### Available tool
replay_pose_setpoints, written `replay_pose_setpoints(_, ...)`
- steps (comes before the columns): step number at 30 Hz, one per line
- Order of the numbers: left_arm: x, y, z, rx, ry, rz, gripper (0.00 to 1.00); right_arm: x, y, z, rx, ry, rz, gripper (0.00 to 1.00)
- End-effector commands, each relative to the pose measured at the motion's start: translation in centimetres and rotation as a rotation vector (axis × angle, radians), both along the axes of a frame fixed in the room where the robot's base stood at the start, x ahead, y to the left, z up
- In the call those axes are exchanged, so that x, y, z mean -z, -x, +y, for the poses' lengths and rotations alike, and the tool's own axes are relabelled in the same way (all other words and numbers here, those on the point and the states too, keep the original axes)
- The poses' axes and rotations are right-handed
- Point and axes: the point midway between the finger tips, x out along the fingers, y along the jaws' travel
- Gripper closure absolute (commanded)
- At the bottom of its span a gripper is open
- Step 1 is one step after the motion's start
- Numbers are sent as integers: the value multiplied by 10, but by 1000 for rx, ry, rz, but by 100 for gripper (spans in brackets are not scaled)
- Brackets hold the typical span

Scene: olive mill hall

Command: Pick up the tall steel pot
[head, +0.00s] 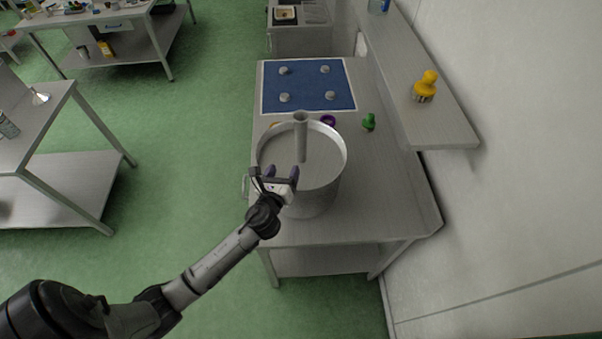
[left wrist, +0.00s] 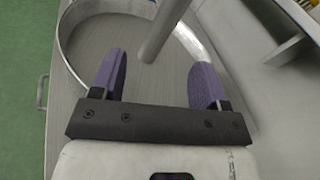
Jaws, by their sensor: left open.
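The tall steel pot (head: 318,196) is a large round vessel standing upright on the steel bench. A grey tube (head: 301,140) rises from its middle, and a small handle (head: 245,186) shows on its left side. My left gripper (head: 282,172) is open and empty at the near-left part of the pot's rim. In the left wrist view, its two purple fingers (left wrist: 160,85) are spread wide, with the pot's rim (left wrist: 72,62) curving beyond them and the tube between and past them. Whether the fingers touch the pot cannot be told. My right gripper is not in view.
Behind the pot lies a blue board (head: 308,85) with several small round knobs. A green object (head: 368,121) and a purple ring (head: 328,120) sit near the pot. A wall shelf (head: 440,128) with a yellow-topped item (head: 426,86) overhangs at right. Bare bench (head: 385,205) lies right of the pot.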

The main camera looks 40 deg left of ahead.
Motion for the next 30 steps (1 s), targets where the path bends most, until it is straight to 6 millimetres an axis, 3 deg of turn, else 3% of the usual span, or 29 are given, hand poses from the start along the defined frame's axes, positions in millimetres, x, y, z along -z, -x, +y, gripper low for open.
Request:
replay_pose_setpoints(3,0,-15,3,42,-176,18,32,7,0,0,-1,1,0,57)
replay_pose_setpoints(8,-2,-31,7,61,-278,30,32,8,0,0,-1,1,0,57)
replay_pose_setpoints(19,-2,-87,27,63,-281,31,32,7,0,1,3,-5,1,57)
replay_pose_setpoints(30,-1,-109,35,62,-278,31,32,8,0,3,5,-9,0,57)
